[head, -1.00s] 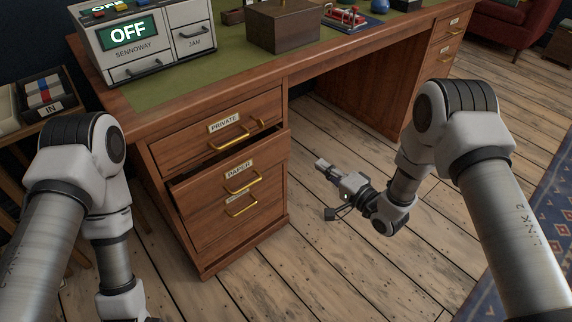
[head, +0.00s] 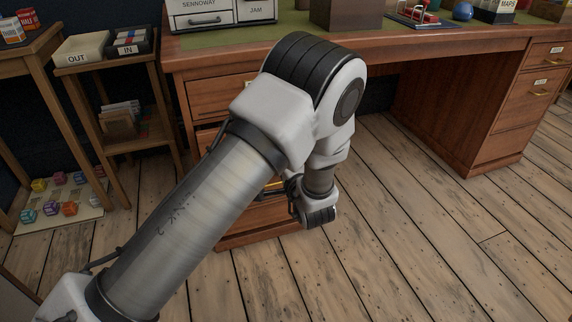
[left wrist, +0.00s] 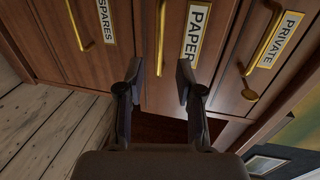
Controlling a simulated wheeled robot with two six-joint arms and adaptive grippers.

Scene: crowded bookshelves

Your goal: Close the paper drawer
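The paper drawer (left wrist: 165,75) fills the middle of the left wrist view, with its PAPER label (left wrist: 195,35) and a brass handle (left wrist: 162,35). In the head view my left arm hides most of it. A sliver of its front (head: 207,138) shows under a dark gap, so it seems to stand out a little. My left gripper (left wrist: 158,92) is open and empty, its two fingers apart before the drawer front near one end. I cannot tell whether they touch it. My right gripper is out of view.
The PRIVATE drawer (left wrist: 258,65) and SPARES drawer (left wrist: 85,60) flank it in the left wrist view. The desk (head: 400,50) has an open knee space. A side stand (head: 150,138) with IN and OUT trays is left of it. Wooden floor (head: 420,250) is clear at right.

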